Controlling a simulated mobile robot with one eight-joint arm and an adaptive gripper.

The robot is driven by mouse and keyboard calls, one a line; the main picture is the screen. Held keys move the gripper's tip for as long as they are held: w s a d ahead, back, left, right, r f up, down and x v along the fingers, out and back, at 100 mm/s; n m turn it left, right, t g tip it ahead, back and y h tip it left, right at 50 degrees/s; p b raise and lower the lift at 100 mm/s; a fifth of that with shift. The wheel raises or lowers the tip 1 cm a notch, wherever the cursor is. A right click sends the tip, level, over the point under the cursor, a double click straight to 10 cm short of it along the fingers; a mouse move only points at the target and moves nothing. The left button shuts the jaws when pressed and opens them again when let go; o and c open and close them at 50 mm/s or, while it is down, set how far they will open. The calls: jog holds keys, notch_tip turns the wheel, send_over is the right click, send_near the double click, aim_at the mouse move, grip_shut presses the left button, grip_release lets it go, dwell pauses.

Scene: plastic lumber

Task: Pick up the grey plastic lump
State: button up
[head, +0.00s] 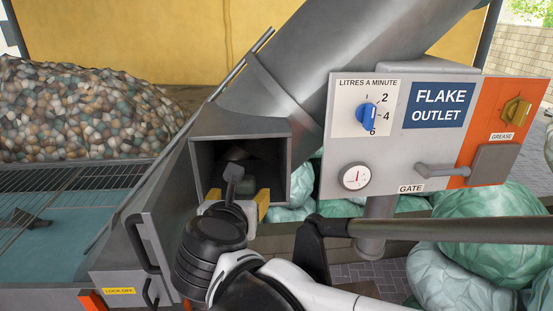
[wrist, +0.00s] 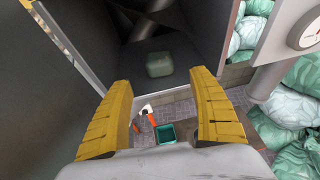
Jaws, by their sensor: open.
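A grey-green, rounded block-like lump (wrist: 159,64) lies on the dark floor inside the metal chute box, ahead of my fingertips in the wrist view. In the head view the lump (head: 246,181) shows only partly in the box opening, behind my wrist parts. My gripper (wrist: 163,84) is open, with its two yellow fingers apart and nothing between them. In the head view my gripper (head: 239,198) is at the mouth of the box, and the lump is beyond the fingers. I cannot tell the exact gap.
The metal box (head: 290,150) has walls close around the opening. A control panel (head: 420,130) with a blue dial and gate lever stands at right. Green sacks (head: 490,225) lie below it. A teal bin (wrist: 165,133) is on the paving below. An open door (head: 160,225) hangs at left.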

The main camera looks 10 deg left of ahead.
aim_at(244, 187)
jog(key=x, duration=0.3)
jog(key=shift+a, duration=0.15)
jog(key=shift+w+p, duration=0.3)
jog(key=shift+w, duration=0.25)
jog(key=p+x, duration=0.1)
jog(key=x, duration=0.3)
jog(key=shift+w, duration=0.25)
jog(key=shift+s, duration=0.15)
jog(key=shift+r, duration=0.1)
jog(key=shift+c, duration=0.9)
jog(key=c, duration=1.1)
